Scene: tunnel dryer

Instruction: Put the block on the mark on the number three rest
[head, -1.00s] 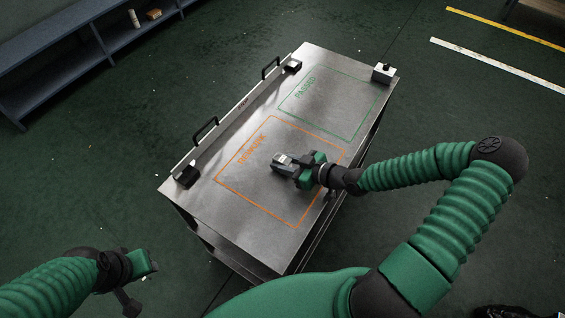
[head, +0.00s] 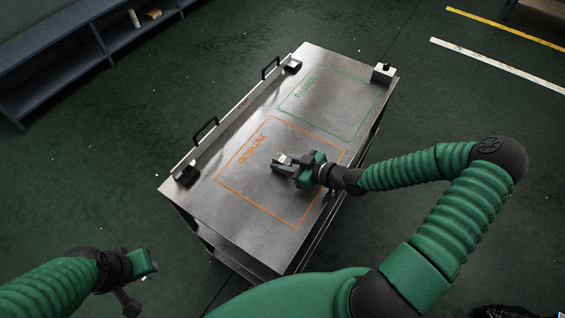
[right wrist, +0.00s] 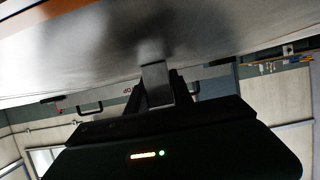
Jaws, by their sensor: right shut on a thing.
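My right gripper (head: 281,167) is shut on a small grey block (head: 284,158) over the orange rework outline on the metal table. In the right wrist view the grey block (right wrist: 155,77) stands between the dark fingers, with the pale table surface close behind it. Whether the block touches the table is hard to tell. My left gripper (head: 142,274) is at the lower left, off the table, and its jaw opening is unclear. I cannot make out a number three rest or its mark in these views.
The metal table (head: 205,190) carries an orange outline and a green outline (head: 345,75) marked passed. A shelf (head: 75,55) is at upper left.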

